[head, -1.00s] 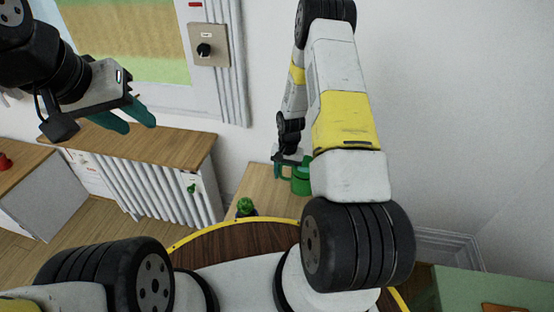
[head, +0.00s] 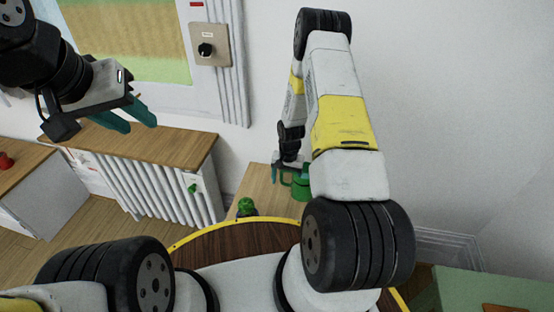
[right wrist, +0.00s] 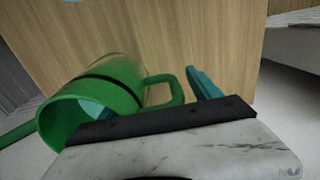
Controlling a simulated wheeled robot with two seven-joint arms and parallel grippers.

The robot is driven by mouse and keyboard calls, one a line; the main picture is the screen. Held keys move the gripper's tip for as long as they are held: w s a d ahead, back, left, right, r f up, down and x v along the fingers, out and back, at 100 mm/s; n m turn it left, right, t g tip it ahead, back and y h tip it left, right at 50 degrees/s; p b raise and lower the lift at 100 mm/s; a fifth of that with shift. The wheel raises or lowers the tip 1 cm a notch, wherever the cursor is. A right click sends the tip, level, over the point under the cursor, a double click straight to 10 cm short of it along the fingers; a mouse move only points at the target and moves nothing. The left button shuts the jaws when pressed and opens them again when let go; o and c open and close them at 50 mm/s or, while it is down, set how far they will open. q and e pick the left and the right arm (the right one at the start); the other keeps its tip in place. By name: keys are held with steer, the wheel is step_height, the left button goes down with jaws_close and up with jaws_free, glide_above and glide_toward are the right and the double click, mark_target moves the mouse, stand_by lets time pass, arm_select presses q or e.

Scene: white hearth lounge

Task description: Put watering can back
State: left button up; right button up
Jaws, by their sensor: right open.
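The green watering can (head: 301,188) stands on a wooden surface, partly hidden by my right arm in the head view. In the right wrist view the can (right wrist: 125,75) shows its open top, a dark band and a loop handle on the right; a spout-like part reaches the left edge. My right gripper (head: 282,178) is open beside the can. In the wrist view one teal finger (right wrist: 205,82) is right of the handle and a teal tip shows at the can's mouth; contact cannot be told. My left gripper (head: 141,126) is open, empty and raised at the upper left.
The wooden surface (head: 263,190) also holds a small green plant (head: 247,206) near my round base. A radiator cabinet with a wooden top (head: 150,145) stands at the left, with a red object (head: 6,161) on another counter. A white wall is behind; a green cabinet (head: 475,287) is lower right.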

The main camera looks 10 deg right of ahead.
steer(key=r, duration=1.2)
steer(key=shift+s+d+r, duration=0.1)
steer(key=shift+d+r, duration=0.05)
steer(key=shift+d, duration=0.05)
steer(key=s+a+r+n+t, duration=0.1)
steer(key=s+r, duration=0.2)
steer(key=r, duration=0.9)
steer(key=s+a+r+n+t, duration=0.1)
steer(key=s+a+r+t, duration=0.1)
steer(key=r, duration=1)
steer(key=s+a+r+n+t+y, duration=0.1)
steer(key=s+r+n, duration=0.1)
steer(key=s+r, duration=0.4)
steer(key=s+a+r+n+t, duration=0.1)
steer(key=s+a+r+t, duration=0.1)
steer(key=s+r, duration=0.5)
steer(key=shift+s+r+n+y, duration=0.25)
steer(key=shift+s+n+y, duration=0.15)
steer(key=shift+s, duration=2.65)
steer(key=shift+a, duration=0.1)
